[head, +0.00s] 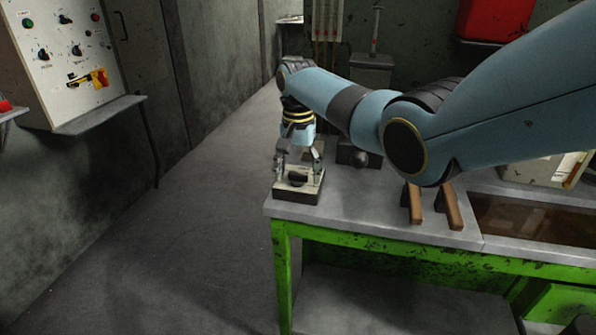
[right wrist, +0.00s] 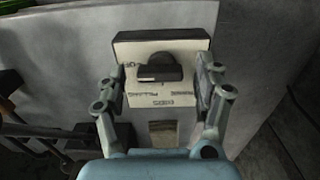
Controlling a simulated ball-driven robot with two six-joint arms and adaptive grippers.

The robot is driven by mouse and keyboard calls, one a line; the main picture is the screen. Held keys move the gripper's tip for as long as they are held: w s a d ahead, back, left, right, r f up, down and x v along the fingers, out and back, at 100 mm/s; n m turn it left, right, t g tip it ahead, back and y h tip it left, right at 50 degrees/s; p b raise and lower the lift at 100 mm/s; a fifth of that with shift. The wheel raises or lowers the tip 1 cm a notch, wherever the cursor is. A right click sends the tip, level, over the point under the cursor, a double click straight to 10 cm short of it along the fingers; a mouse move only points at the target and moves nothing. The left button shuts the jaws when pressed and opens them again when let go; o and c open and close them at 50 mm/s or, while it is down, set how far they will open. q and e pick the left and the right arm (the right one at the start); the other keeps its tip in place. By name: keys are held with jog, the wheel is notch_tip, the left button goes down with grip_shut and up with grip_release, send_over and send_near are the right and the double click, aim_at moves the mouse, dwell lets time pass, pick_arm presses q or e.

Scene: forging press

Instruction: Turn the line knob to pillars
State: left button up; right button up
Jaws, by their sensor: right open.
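The line knob (right wrist: 160,68) is a dark bar-shaped knob on a pale plate of a small dark-framed switch box (right wrist: 160,38). Lettering surrounds the knob; a word like "OFF" and one like "PILLARS" can be made out. In the head view the knob (head: 298,178) and its box (head: 297,196) sit at the left front corner of the bench. My right gripper (right wrist: 160,84) is open, with one finger on each side of the knob and clear space between them. It shows above the box in the head view (head: 300,155). My left gripper is not in view.
A grey bench top (head: 345,205) on a green frame holds the box. Two wooden-handled tools (head: 449,207) and a dark block with a round knob (head: 360,156) lie to the right. A control panel (head: 70,55) hangs at the left. The floor left of the bench is clear.

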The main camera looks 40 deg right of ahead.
jog(key=shift+c, duration=0.4)
jog(key=c, duration=1.1)
jog(key=n+p, duration=0.2)
jog(key=n, duration=0.1)
jog(key=shift+r+n, duration=0.15)
jog(key=shift+n, duration=0.15)
jog(key=shift+w+n+p, duration=0.1)
jog(key=shift+n+p, duration=0.45)
jog(key=shift+n, duration=0.65)
jog(key=shift+n+p, duration=0.3)
jog(key=shift+n, duration=1.1)
